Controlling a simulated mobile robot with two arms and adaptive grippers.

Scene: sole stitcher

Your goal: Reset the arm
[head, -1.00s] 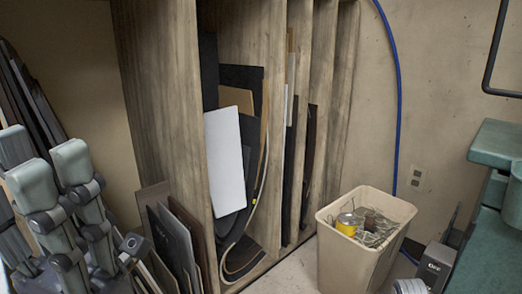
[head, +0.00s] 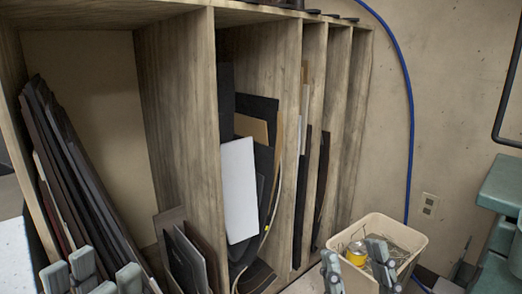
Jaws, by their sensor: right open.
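My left gripper (head: 94,272) shows at the bottom left of the head view, with several grey finger pads pointing up. It is cut off by the lower edge, and how far its jaws are apart is unclear. My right gripper (head: 355,262) shows at the bottom, right of the middle. Its two grey fingers stand apart, in front of the beige bin, with nothing seen between them.
A wooden rack (head: 178,110) holds dark sheets and a white panel (head: 239,190). A green machine (head: 500,190) stands at the right edge. A blue hose (head: 409,110) runs down the wall.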

